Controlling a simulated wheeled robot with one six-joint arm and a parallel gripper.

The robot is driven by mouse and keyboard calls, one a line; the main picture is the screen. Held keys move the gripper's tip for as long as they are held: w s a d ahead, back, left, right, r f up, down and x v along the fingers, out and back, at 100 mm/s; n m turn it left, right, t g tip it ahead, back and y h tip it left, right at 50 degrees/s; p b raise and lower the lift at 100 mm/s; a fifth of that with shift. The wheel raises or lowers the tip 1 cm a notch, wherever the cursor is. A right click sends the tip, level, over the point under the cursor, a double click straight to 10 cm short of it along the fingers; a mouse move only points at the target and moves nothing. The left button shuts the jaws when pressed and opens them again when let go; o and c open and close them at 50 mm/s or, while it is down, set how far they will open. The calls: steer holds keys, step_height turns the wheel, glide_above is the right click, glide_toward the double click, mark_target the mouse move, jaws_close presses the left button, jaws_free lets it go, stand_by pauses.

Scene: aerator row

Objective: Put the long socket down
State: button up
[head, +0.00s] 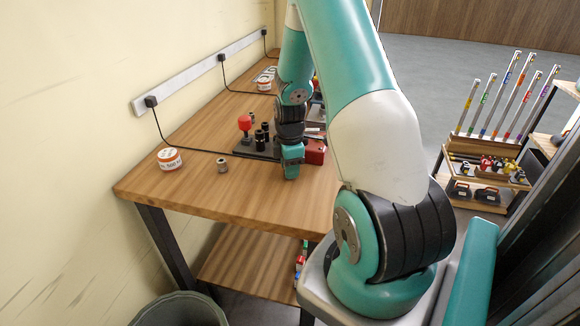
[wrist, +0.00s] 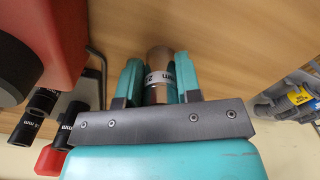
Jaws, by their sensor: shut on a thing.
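The long socket (wrist: 158,68) is a shiny metal cylinder with a white printed band, seen in the wrist view between the two teal fingers. My gripper (wrist: 158,80) is shut on it, one finger on each side. In the head view my gripper (head: 291,172) points down over the wooden table (head: 235,195), near its front part. The socket is hidden there by the fingers. I cannot tell whether its lower end touches the table.
Black sockets (head: 265,131), a red-headed tool (head: 245,123) and a red box (head: 316,151) stand just behind my gripper. A small grey socket (head: 222,165) and a white labelled roll (head: 169,159) are to the left. The table's front is clear.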

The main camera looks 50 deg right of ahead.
steer(key=o, duration=1)
steer(key=shift+f, duration=0.1)
step_height(320, 180, up, 12)
steer(key=shift+b, duration=0.65)
steer(key=a+r+m+t+y, duration=0.1)
steer(key=a+r, duration=0.2)
steer(key=a, duration=0.8)
steer(key=a+r+y, duration=0.1)
steer(key=a+r, duration=0.3)
steer(key=a, duration=0.7)
steer(key=s+a+r+m, duration=0.1)
steer(key=s+a, duration=0.4)
steer(key=s+a+r+y, duration=0.1)
steer(key=s+a, duration=0.4)
steer(key=a, duration=0.1)
steer(key=s+a+r+m+g+y, duration=0.1)
steer(key=s+a, duration=0.4)
steer(key=shift+s+a+r+m, duration=0.2)
steer(key=shift+a+r+m, duration=0.05)
steer(key=shift+a+m, duration=0.05)
